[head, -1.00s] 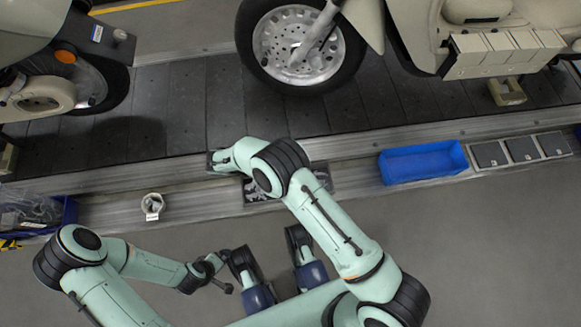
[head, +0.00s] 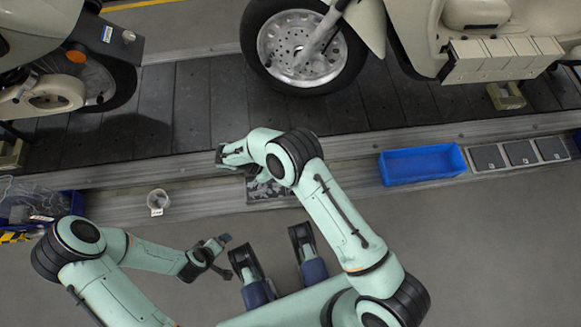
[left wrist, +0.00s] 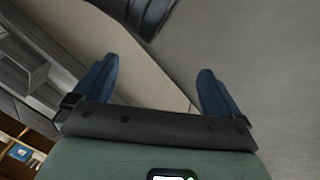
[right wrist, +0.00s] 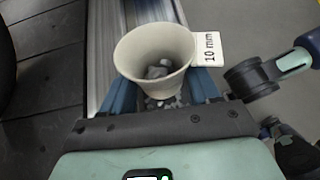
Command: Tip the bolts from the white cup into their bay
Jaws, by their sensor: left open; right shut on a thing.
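The white cup (right wrist: 150,78) with a "10 mm" tag is between my right gripper's blue fingers (right wrist: 160,92) in the right wrist view. The gripper is shut on it. Grey metal bolts (right wrist: 158,69) lie inside the cup, and it looks roughly upright. More small metal pieces show below the cup. In the head view my right arm hides the held cup and covers part of a dark tray (head: 254,196) with grey pieces on the ledge. My left gripper (head: 226,257) is open and empty, in front of the ledge; its fingers show apart in the left wrist view (left wrist: 158,88).
Another pale tagged cup (head: 158,201) stands on the ledge left of the dark tray. A blue bin (head: 422,166) and several small dark bays (head: 520,154) are on the right; a filled blue bin (head: 68,204) is far left. Scooters stand on the conveyor (head: 190,100) behind.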

